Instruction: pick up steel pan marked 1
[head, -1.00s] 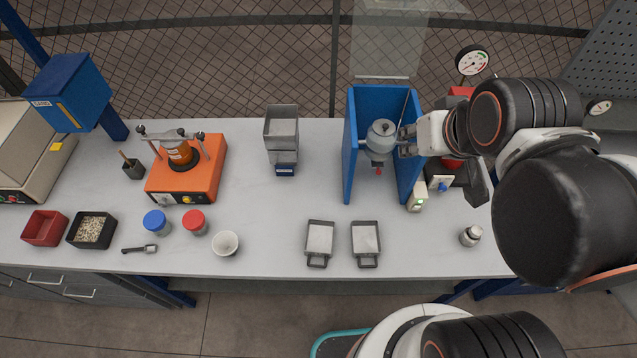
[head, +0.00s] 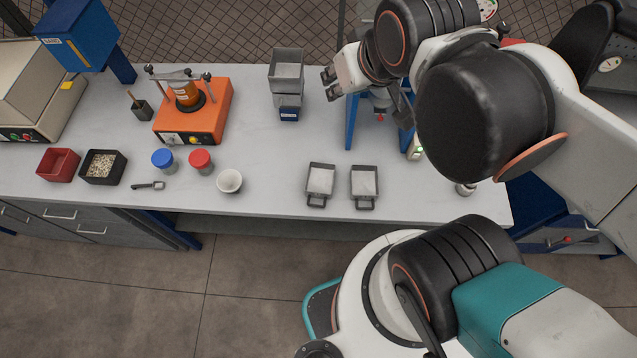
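Two shallow steel pans with short handles lie side by side near the front edge of the bench, a left pan (head: 320,180) and a right pan (head: 364,182). Their handles point to the front edge. No number is readable on either, so I cannot tell which is marked 1. My gripper (head: 326,84) is above the back of the bench, just right of the grey steel hopper unit and behind the pans. Its fingers look apart, with nothing seen between them.
The grey hopper unit (head: 287,72) stands left of my gripper. My arm partly hides the blue stand (head: 352,122) with its vessel. A white cup (head: 229,181), red-lidded jar (head: 201,161) and blue-lidded jar (head: 163,160) stand left of the pans. Bench between hopper and pans is clear.

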